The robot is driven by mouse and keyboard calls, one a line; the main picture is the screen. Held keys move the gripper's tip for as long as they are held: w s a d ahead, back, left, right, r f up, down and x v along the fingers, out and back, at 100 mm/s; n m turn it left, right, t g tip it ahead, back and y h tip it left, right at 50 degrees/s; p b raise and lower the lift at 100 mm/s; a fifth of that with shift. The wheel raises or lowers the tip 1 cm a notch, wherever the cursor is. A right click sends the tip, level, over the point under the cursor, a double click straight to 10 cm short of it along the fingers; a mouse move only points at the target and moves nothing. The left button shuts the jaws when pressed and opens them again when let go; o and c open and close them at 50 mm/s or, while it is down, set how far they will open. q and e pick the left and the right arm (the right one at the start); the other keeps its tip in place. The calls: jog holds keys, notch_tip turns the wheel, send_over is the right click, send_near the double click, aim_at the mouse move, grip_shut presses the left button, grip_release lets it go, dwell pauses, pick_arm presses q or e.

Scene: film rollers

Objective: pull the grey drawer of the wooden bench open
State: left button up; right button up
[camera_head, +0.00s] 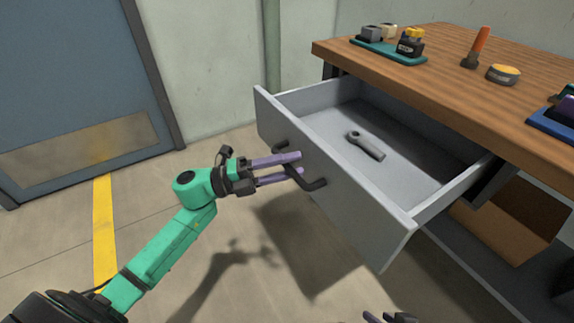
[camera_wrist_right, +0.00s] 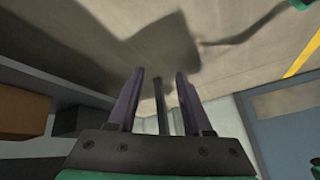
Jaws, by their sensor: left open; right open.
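The grey drawer (camera_head: 345,192) of the wooden bench (camera_head: 455,85) stands pulled well out, its inside showing. A dark bar handle (camera_head: 312,183) is on its front. My left gripper (camera_head: 300,164), with purple fingers, is at the handle; its fingers are apart, and the handle bar lies close to the fingertips. I cannot tell whether they touch it. A grey wrench-like tool (camera_head: 365,146) lies on the drawer's floor. My right gripper (camera_head: 388,318) barely shows at the bottom edge in the head view. In the right wrist view its purple fingers (camera_wrist_right: 160,85) are apart with nothing held between them.
A cardboard box (camera_head: 512,220) sits below. Floor at left is clear.

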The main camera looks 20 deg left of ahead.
pick_arm(q)
jog(key=v, duration=1.4)
jog(key=shift+s+a+p, duration=0.2)
jog(key=shift+a+p, duration=0.05)
jog(key=shift+p, duration=0.05)
pick_arm(e)
jog(key=shift+s+d+r+g, duration=0.3)
jog(key=shift+s+d+r, duration=0.05)
jog(key=shift+d+r, duration=0.3)
jog(key=shift+f+h, duration=0.1)
jog(key=shift+h, duration=0.2)
